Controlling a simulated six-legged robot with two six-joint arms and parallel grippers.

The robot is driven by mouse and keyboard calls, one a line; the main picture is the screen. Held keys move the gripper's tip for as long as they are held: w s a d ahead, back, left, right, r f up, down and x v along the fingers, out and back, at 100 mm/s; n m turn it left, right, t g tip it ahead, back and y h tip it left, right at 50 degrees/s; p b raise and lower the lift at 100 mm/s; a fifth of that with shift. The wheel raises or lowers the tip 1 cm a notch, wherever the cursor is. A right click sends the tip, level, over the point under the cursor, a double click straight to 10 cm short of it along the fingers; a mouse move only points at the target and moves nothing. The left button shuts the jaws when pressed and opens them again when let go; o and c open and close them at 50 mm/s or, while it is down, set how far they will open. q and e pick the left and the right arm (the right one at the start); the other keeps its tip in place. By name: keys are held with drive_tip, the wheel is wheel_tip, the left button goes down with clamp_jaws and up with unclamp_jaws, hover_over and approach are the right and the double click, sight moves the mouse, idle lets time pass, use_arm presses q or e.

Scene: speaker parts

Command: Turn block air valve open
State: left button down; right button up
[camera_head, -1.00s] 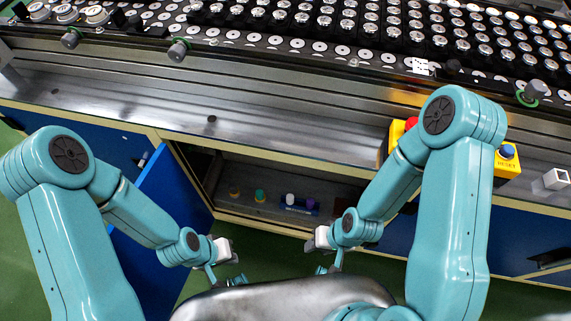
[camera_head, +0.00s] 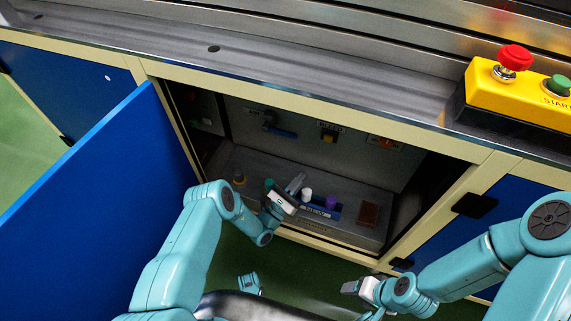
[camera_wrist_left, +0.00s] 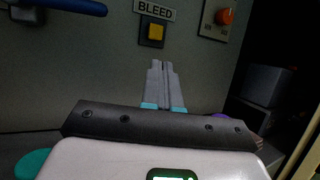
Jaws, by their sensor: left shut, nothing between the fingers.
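A blue lever handle (camera_head: 283,132) is on the back wall inside the open cabinet, left of the yellow BLEED button (camera_head: 328,138). It is probably the block air valve; its label is too small to read. In the left wrist view the handle (camera_wrist_left: 72,6) lies along the top left edge, partly cut off. My left gripper (camera_head: 299,180) is at the cabinet opening, below the lever and apart from it. In its wrist view the shut, empty fingers (camera_wrist_left: 162,66) point at the wall just below the BLEED button. My right gripper (camera_head: 348,287) is low, outside the cabinet; its fingers are unclear.
An orange-red knob (camera_head: 384,143) is on the back wall at the right. Several small coloured items, including a purple one (camera_head: 331,202), and a brown block (camera_head: 368,214) are on the cabinet floor. A blue door (camera_head: 110,180) stands open at the left. The counter edge (camera_head: 300,95) overhangs above.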

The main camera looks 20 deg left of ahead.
sight(280, 132)
use_arm(q)
drive_tip(key=a+f+n+t+y+b, duration=0.1)
drive_tip(key=a+f+n+t+y, duration=0.1)
drive_tip(key=a+n+t+y, duration=0.4)
drive_tip(key=w+r+m+g+y+b, duration=0.1)
drive_tip(key=w+r+y+b, duration=0.1)
drive_tip(key=w+r, duration=0.4)
drive_tip(key=shift+w+a+m+g, duration=0.25)
drive_tip(key=shift+w+m+g, duration=0.05)
drive_tip(key=shift+w, duration=0.75)
use_arm(e)
drive_tip(key=f, duration=0.2)
drive_tip(key=d+f, duration=0.1)
drive_tip(key=f, duration=0.1)
drive_tip(key=shift+w+f, duration=0.15)
drive_tip(key=shift+f, duration=0.05)
use_arm(q)
drive_tip(key=shift+a, duration=0.1)
use_arm(e)
drive_tip(key=shift+d, duration=0.15)
